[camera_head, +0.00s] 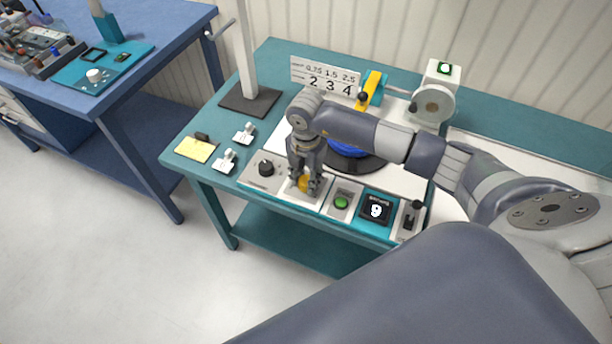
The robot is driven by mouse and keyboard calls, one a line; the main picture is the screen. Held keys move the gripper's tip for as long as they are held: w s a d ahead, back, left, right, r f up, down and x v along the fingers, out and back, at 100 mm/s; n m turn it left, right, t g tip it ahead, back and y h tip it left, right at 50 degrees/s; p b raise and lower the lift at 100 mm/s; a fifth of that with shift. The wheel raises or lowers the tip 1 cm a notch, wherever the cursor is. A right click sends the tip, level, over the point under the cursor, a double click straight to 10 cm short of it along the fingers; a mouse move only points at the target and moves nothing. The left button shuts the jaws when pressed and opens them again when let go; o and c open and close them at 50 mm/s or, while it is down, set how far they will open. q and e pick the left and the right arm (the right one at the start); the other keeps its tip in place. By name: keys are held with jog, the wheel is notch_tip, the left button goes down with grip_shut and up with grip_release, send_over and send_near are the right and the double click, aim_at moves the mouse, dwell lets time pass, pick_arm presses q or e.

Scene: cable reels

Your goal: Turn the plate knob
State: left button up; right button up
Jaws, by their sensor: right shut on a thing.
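My right gripper (304,186) points down over the control panel at the front of the teal table. It is shut on a yellow knob (304,182), which its fingers partly cover. A black round knob (265,168) sits on the panel to the left of the gripper, apart from it. I cannot read which knob is labelled for the plate. The round plate with a black rim (366,163) and blue middle is behind the panel, partly hidden by my right arm. My left gripper is not in view.
A number sign (325,78) stands behind. A yellow notepad (195,149) and small white clips (244,134) lie left. A blue bench (150,50) stands farther left.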

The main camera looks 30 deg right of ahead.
aim_at(306, 180)
jog(key=shift+m, duration=1.6)
jog(key=o, duration=1.1)
jog(key=shift+r, duration=0.25)
notch_tip(306, 180, up, 12)
jog(key=shift+f, duration=0.25)
